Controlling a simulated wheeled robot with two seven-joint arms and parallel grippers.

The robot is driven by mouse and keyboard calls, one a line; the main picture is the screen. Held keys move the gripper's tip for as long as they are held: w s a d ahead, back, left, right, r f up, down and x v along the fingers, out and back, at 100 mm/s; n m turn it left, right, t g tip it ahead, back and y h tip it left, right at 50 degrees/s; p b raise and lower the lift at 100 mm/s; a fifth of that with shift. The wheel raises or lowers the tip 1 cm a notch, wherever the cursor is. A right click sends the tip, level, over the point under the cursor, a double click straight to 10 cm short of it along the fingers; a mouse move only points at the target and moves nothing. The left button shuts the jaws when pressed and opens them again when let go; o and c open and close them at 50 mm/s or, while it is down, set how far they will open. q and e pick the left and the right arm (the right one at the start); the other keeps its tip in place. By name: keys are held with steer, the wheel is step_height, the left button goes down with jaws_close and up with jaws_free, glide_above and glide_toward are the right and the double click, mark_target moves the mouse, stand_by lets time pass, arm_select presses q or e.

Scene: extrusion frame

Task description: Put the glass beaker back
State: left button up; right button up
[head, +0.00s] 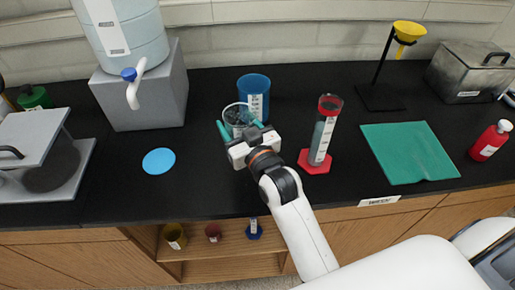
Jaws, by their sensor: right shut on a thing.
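The clear glass beaker (238,113) is on or just above the black bench, near the middle of the head view. My right gripper (240,127) reaches it from the front. Its green fingers are around the beaker's sides and shut on it. The gripper body hides the beaker's lower part, so I cannot tell whether its base touches the bench. My left gripper is not in view.
A blue cup (260,83) stands right behind the beaker. A red-based cylinder (320,140) stands to the right. A flat blue disc (158,161) lies left on clear bench. A green mat (409,153) lies right. Small cups stand on the shelf (230,245) below.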

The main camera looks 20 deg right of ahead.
steer(key=f, duration=0.4)
steer(key=shift+s+a+f, duration=0.1)
steer(key=shift+a+f, duration=0.05)
steer(key=shift+a, duration=0.15)
step_height(320, 180, down, 4)
steer(key=shift+d+f, duration=0.1)
steer(key=shift+d, duration=0.05)
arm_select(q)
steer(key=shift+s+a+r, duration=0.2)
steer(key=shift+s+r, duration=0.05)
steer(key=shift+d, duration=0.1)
arm_select(e)
steer(key=o, duration=1)
steer(key=shift+f, duration=0.1)
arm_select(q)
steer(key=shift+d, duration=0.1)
